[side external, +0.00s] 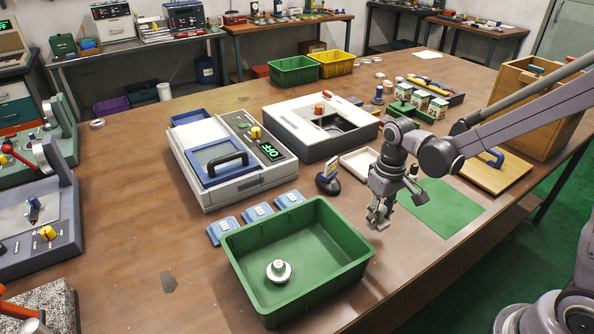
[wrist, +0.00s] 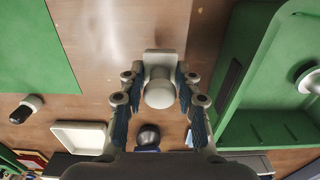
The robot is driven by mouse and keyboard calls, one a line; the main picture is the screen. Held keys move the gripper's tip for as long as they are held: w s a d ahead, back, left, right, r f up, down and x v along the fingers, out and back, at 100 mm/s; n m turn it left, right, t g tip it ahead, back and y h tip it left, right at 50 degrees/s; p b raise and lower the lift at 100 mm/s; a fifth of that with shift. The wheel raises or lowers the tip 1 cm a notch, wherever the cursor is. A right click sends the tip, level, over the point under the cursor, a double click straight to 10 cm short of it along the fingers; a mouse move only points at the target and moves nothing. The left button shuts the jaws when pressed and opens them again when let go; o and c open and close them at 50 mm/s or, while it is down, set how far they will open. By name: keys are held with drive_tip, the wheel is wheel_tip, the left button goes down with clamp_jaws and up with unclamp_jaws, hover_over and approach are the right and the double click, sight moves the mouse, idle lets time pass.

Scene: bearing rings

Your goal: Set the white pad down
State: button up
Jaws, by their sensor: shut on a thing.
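My gripper (wrist: 160,92) is shut on the white pad (wrist: 160,88), a pale piece with a round knob and a flatter, squarish end. The fingers grip it from both sides in the wrist view. In the side view my gripper (side external: 379,214) points down low over bare brown table, between the green bin and the green mat. There the pad is small and mostly hidden by the fingers. I cannot tell whether it touches the table.
The green bin (side external: 350,240), with a metal ring piece (side external: 279,271) inside, stands close left. The green mat (side external: 445,208) lies right. A white tray (side external: 357,163) and dark-handled stamp (side external: 328,181) stand behind. Bare table lies in front of my gripper.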

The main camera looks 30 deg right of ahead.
idle(0.5)
drive_tip(key=s+d+r, duration=0.2)
drive_tip(key=s+d, duration=0.2)
drive_tip(key=d, duration=0.6)
drive_tip(key=s+d+r, duration=0.2)
drive_tip(key=s+d, duration=0.1)
drive_tip(key=d, duration=0.7)
drive_tip(key=s+d+r, duration=0.2)
drive_tip(key=s+d, duration=0.2)
drive_tip(key=d, duration=0.6)
hover_over(439, 203)
wheel_tip(439, 203, down, 7)
drive_tip(key=shift+a+r, duration=0.1)
drive_tip(key=shift+f, duration=2.05)
drive_tip(key=shift+f, duration=0.1)
drive_tip(key=o, duration=1.1)
drive_tip(key=shift+o, duration=0.2)
